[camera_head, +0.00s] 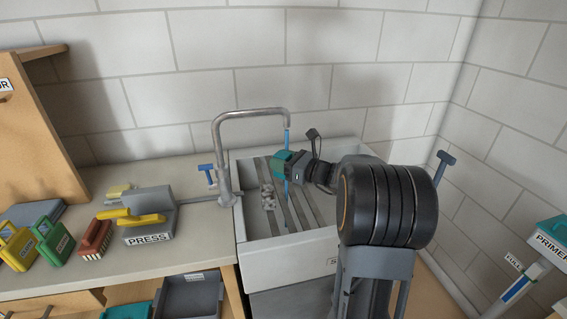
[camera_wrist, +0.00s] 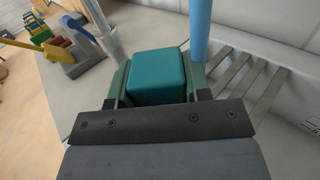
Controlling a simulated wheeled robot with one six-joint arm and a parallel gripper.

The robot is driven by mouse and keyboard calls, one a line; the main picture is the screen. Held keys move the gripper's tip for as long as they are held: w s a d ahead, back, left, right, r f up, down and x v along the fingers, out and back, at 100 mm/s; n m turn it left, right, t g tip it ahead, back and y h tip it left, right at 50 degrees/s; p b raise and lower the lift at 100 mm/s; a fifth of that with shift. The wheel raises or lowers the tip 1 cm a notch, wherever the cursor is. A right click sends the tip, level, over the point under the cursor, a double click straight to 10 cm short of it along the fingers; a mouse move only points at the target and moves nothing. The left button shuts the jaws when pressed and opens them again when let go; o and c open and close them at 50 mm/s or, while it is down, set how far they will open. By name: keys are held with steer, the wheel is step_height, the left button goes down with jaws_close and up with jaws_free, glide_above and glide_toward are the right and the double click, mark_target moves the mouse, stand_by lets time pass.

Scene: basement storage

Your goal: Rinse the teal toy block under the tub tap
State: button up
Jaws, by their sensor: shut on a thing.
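The teal toy block (camera_wrist: 157,77) is between the fingers of my gripper (camera_wrist: 158,88), which is shut on it. In the head view the teal block (camera_head: 281,162) is held above the tub (camera_head: 290,247), beside the blue water stream. The tub tap (camera_head: 250,113) is a grey arched spout with a blue handle (camera_head: 207,171). A blue stream of water (camera_head: 288,190) runs from the spout down into the tub. In the wrist view the stream (camera_wrist: 200,32) is just beyond the block's right side; whether it touches the block I cannot tell.
Slats (camera_head: 306,205) and a small grey piece (camera_head: 268,196) are in the tub. On the counter to the left are a press (camera_head: 149,215) with yellow handles, a red brush (camera_head: 92,239), and green and yellow tagged items. A wall stands close behind the tub.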

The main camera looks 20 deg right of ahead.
steer(key=s+a, duration=0.3)
steer(key=s, duration=0.2)
steer(key=shift+a, duration=0.35)
stand_by(1.2)
steer(key=s+a+r+p, duration=0.3)
steer(key=s+r, duration=0.1)
stand_by(0.6)
stand_by(0.6)
